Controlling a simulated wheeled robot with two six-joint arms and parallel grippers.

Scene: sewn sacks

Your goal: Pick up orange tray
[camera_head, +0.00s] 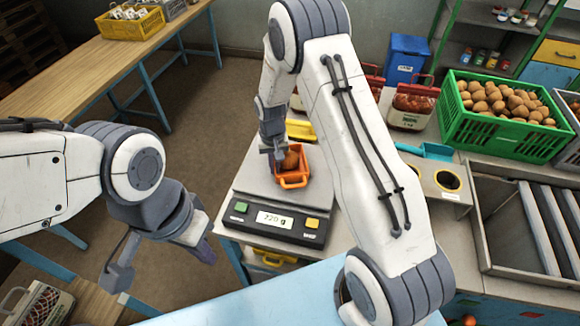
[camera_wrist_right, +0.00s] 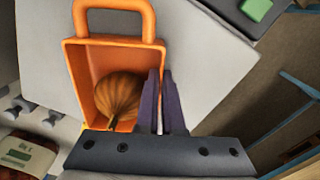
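The orange tray (camera_head: 293,182) sits on the scale's plate with a round brown onion-like item (camera_head: 290,160) in it. In the right wrist view the tray (camera_wrist_right: 83,75) has its loop handle at the top and the ribbed brown item (camera_wrist_right: 118,97) inside. My right gripper (camera_wrist_right: 161,78) has its two dark fingers close together at the tray's right wall, one inside and one outside, and looks shut on that wall. My left gripper (camera_head: 203,250) hangs empty over the floor at left, away from the tray; its finger gap is unclear.
The scale (camera_head: 262,203) reads 220 g. A yellow tray (camera_head: 300,129) lies behind the orange one. A green crate of brown produce (camera_head: 500,104), red bags (camera_head: 412,104) and a blue bin (camera_head: 406,60) stand at the right. A wooden table (camera_head: 90,65) is at far left.

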